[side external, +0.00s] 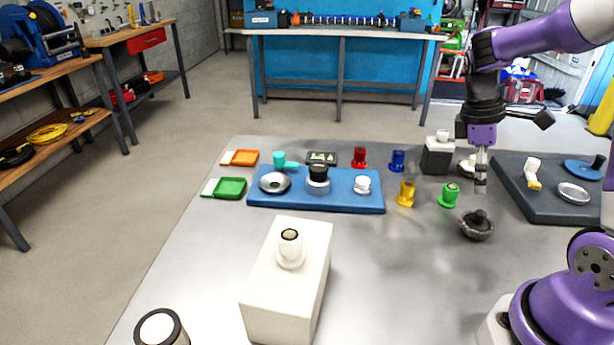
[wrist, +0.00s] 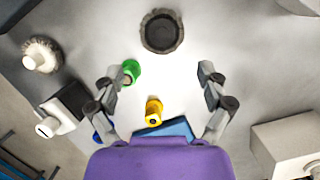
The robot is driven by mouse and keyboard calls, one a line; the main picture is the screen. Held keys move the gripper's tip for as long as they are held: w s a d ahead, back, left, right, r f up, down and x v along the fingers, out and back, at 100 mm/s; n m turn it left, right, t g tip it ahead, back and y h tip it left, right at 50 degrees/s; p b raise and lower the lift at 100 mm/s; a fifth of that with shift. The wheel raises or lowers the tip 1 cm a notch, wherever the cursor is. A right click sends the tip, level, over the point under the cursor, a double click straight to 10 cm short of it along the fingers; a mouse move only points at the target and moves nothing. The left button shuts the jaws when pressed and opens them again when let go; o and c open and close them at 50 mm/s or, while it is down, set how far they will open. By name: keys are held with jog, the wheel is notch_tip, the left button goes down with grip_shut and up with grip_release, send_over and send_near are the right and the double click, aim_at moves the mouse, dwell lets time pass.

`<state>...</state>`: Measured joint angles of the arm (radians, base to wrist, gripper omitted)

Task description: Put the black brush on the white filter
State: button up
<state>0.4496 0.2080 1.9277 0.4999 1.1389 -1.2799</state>
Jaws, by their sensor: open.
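A dark, round, shallow brush-like thing with a black knob, which I take as the black brush (side external: 477,223), sits on the grey table at the right. In the wrist view it is a dark ring with a dark centre (wrist: 161,31), at the top beyond the fingers. My gripper (side external: 481,187) is raised above the table behind it, pointing down. In the wrist view my gripper (wrist: 160,88) is open, its fingers apart with nothing held. The white filter is uncertain: a white flanged cylinder (side external: 290,250) stands on a white box, and a white-topped, black-rimmed cylinder (side external: 162,327) stands front left.
A green fitting (side external: 449,195) and a yellow one (side external: 405,193) stand near my gripper. A blue mat (side external: 270,201) bears several parts. A dark mat (side external: 550,210) lies right. The white box (side external: 288,300) is tall. The table between box and brush is clear.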

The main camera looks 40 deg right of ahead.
aim_at(480, 212)
jog(key=x, duration=1)
jog(key=shift+a, duration=0.1)
jog(key=c, duration=1.4)
